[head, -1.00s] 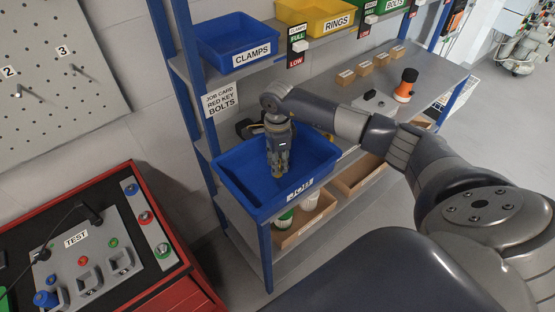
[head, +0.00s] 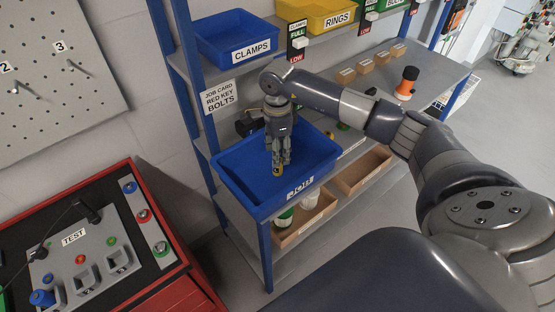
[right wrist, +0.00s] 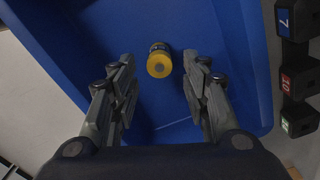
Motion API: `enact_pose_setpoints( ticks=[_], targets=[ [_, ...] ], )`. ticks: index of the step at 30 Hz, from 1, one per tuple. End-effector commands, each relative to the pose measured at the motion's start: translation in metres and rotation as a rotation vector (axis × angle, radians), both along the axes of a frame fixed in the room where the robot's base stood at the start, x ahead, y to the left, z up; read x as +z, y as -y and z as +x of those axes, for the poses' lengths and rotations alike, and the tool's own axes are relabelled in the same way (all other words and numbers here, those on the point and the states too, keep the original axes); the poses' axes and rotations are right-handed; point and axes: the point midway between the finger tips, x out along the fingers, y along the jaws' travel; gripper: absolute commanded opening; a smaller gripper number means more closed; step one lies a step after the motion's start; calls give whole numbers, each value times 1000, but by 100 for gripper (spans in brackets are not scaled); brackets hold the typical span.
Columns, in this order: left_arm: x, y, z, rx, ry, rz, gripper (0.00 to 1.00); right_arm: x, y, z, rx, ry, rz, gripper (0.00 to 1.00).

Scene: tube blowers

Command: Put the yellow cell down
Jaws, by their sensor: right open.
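The yellow cell (right wrist: 159,64) is a short cylinder with a yellow end and a dark body in the right wrist view, over the blue bolts bin (right wrist: 222,40). In the head view its yellow part (head: 278,171) shows at my right gripper's fingertips, inside the outline of the blue bin (head: 237,184). My right gripper (head: 281,164) points down into this bin. In the right wrist view its fingers (right wrist: 158,68) are spread, with a gap on both sides of the cell. I cannot tell whether the cell rests on the bin floor. My left gripper is not in view.
A blue clamps bin (head: 226,43) and a yellow rings bin (head: 317,18) sit on the upper shelf. A red cabinet with a grey test panel (head: 84,254) stands at lower left. Cardboard boxes (head: 357,181) lie below the bolts bin. Black numbered blocks (right wrist: 298,82) flank the bin.

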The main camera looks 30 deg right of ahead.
Motion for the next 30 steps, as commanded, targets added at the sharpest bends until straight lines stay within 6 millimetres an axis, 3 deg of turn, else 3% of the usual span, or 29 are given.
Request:
enact_pose_setpoints(
  ticks=[6, 12, 30],
  targets=[
    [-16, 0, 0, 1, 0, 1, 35, 46, 0, 1, 0, 5, 0, 43],
    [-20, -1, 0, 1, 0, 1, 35, 73, 0, 1, 0, 2, 0, 43],
    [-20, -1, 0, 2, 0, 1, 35, 80, 0, 0, 0, -1, 0, 43]
  ],
)
